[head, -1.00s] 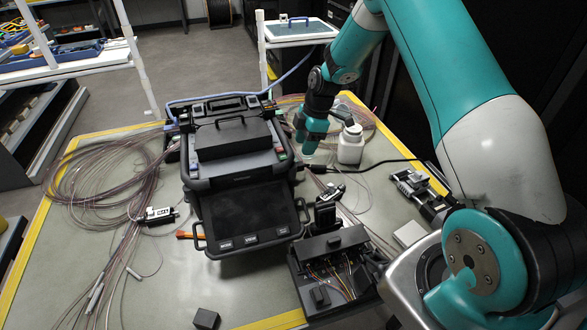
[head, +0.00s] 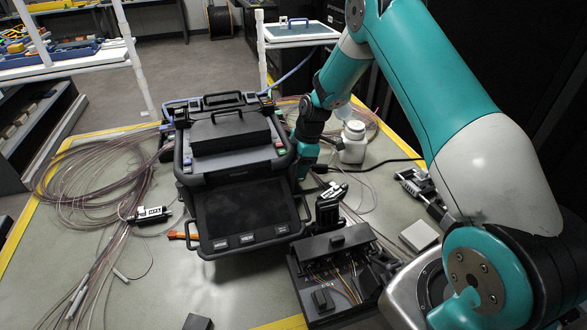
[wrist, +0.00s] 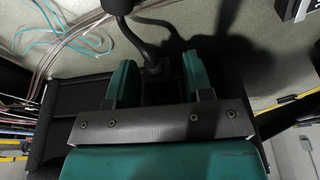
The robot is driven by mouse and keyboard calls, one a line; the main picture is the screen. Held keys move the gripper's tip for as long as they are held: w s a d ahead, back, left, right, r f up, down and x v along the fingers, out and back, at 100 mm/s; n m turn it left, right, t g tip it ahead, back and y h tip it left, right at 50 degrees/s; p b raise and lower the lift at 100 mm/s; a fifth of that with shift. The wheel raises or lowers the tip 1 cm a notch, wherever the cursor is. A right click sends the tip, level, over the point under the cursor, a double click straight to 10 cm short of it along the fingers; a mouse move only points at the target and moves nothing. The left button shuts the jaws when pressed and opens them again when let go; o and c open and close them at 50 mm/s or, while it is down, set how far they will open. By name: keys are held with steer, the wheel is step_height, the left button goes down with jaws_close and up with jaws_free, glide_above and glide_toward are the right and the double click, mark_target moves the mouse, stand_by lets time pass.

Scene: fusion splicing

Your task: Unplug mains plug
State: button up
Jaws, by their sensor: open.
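The black fusion splicer (head: 240,207) stands on the table with its screen facing front. The black mains lead (head: 385,163) runs from the right to its right side; the plug end is mostly hidden behind my gripper in the head view. My gripper (head: 306,160) is low beside the splicer's right side. In the wrist view my gripper (wrist: 160,75) has its two teal fingers apart. A dark plug with a cable (wrist: 153,62) lies in the gap between them. I cannot tell whether either finger touches it.
A white bottle (head: 352,146) stands just right of my gripper. A black tool tray (head: 335,275) sits at front right, a small metal device (head: 418,183) farther right. Coiled fibres (head: 80,185) cover the table's left.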

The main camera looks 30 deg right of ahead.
jaws_close()
steer(key=shift+d, duration=0.1)
steer(key=shift+d, duration=0.2)
steer(key=shift+s+d, duration=0.25)
steer(key=shift+d, duration=0.9)
steer(key=shift+s, duration=0.2)
steer(key=shift+s, duration=1.45)
